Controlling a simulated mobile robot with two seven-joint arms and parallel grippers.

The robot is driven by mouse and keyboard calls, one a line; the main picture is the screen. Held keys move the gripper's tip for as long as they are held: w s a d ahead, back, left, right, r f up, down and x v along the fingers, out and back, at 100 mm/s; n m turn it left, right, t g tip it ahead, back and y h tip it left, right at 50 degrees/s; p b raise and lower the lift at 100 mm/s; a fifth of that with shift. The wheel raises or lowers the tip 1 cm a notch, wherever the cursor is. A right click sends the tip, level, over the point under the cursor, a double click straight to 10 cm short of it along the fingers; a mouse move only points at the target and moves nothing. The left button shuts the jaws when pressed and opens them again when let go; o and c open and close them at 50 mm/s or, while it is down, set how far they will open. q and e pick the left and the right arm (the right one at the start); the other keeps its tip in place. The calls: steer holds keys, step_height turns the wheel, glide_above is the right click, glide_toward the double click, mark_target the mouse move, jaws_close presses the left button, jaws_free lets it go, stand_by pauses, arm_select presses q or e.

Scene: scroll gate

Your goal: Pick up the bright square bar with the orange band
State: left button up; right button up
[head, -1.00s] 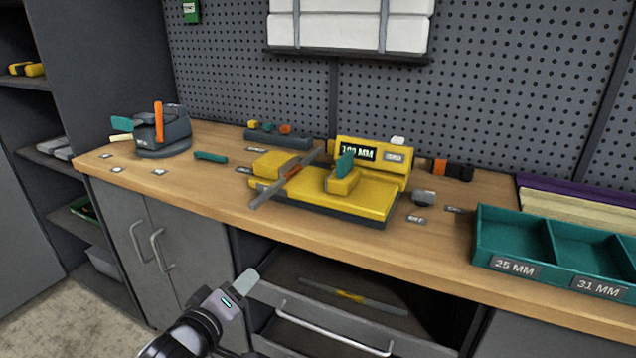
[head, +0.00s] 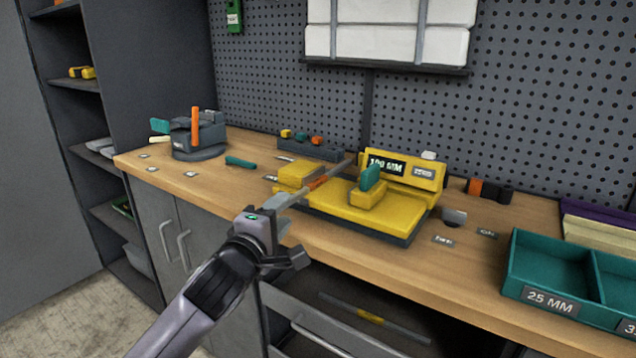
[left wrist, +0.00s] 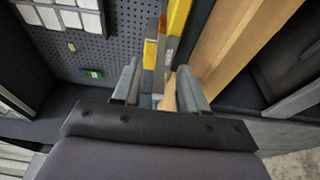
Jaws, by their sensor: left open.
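The bright square bar with the orange band (head: 337,172) lies across the yellow measuring gauge (head: 367,213) on the bench, its near end pointing toward my left gripper. In the left wrist view the bar (left wrist: 161,55) runs away from me between the two fingers, beside the yellow gauge blocks. My left gripper (head: 282,214) is open at the bench's front edge, by the bar's near end; it also shows in the left wrist view (left wrist: 157,84). The gripper partly hides the bar's near end, and I cannot tell whether they touch. My right gripper is not in view.
A grey fixture with an orange lever (head: 199,135) stands at the back left of the bench (head: 225,187). Teal bins (head: 545,262) stand at the right. Below, an open drawer holds another bar with a yellow band (head: 375,317). A small teal tool (head: 240,162) lies left of the gauge.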

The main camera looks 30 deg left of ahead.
mark_target(309, 187)
arm_select(q)
steer(key=w, duration=0.1)
steer(key=w+a, duration=0.1)
steer(key=w, duration=0.1)
steer(key=shift+w, duration=0.1)
steer(key=shift+w+a, duration=0.15)
steer(key=shift+w, duration=0.6)
jaws_close()
